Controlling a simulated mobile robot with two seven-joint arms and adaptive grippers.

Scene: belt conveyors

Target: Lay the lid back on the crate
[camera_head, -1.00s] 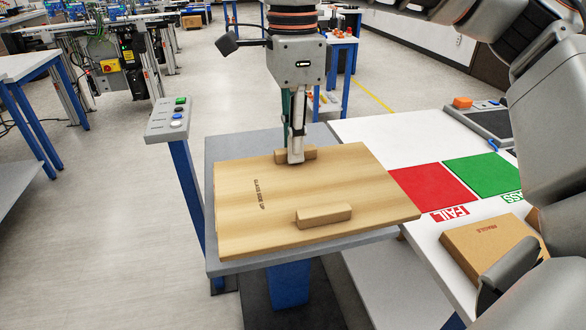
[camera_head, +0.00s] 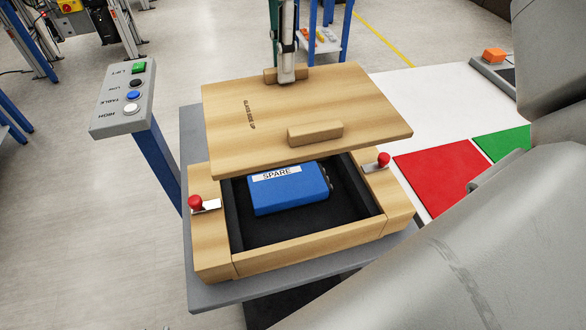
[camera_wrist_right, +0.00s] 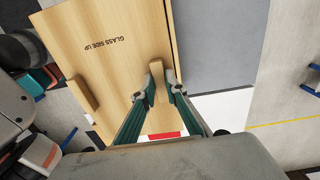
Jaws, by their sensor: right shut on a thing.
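The wooden lid (camera_head: 350,98), marked "GLASS SIDE UP", is held above the crate and covers its far part in the head view. My right gripper (camera_head: 287,76) is shut on the lid's far handle block (camera_head: 269,76); the wrist view shows its fingers (camera_wrist_right: 160,92) on either side of it. A second handle block (camera_head: 316,133) near the lid's front edge is free. The wooden crate (camera_head: 312,246) stands open in front, dark inside. A blue box (camera_head: 290,195) labelled "SPARE" lies in it. My left gripper is not in view.
Red-knobbed latches stand on the crate's left side (camera_head: 196,203) and right side (camera_head: 383,160). The crate rests on a grey table (camera_head: 200,296). A button post (camera_head: 125,100) stands left. A white table with a red pad (camera_head: 445,178) and green pad (camera_head: 505,145) is right.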

